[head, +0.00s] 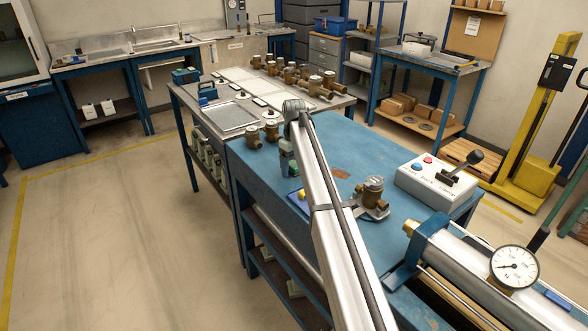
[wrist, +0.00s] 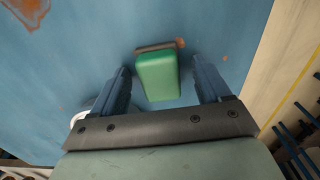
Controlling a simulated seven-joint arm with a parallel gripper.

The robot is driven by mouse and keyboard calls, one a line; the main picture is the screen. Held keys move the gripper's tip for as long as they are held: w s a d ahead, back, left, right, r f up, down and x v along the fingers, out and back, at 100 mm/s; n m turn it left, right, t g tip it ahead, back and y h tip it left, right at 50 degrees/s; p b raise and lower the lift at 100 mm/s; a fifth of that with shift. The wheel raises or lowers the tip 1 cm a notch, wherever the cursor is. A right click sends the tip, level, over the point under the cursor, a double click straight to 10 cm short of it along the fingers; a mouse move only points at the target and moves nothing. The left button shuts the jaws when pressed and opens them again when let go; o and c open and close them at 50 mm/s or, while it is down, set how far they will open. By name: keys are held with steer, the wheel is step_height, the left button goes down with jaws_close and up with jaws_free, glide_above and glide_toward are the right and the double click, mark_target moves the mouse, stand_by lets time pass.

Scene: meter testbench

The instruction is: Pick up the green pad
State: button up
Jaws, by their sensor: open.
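The green pad (wrist: 158,77) is a small block with a brownish strip along its far edge. It lies on the blue workbench (wrist: 75,55) in the wrist view. My gripper (wrist: 160,70) is open, with one blue finger on each side of the pad and a visible gap to each. The pad looks unheld; how high the fingertips are above the bench is hard to tell. In the head view my gripper (head: 290,170) points down near the bench's left edge, and I cannot make out the pad there.
A small yellow item (head: 302,195) lies by the bench edge. Brass meters (head: 252,136) stand behind my gripper. Another meter (head: 373,191) and a white control box (head: 438,180) are to the right. The bench edge and floor lie close to the right in the wrist view.

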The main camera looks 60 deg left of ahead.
mark_target(294, 164)
steer(key=c, duration=1.1)
steer(key=shift+r, duration=0.1)
step_height(294, 164, up, 10)
steer(key=shift+f, duration=0.1)
steer(key=o, duration=0.5)
steer(key=c, duration=0.4)
steer(key=w+d, duration=0.1)
steer(key=w, duration=0.3)
steer(key=w+d+f, duration=0.1)
steer(key=w+d, duration=0.1)
steer(key=w, duration=0.2)
steer(key=w+d+f, duration=0.1)
steer(key=w+d, duration=0.1)
steer(key=w, duration=0.2)
steer(key=shift+w+d, duration=0.1)
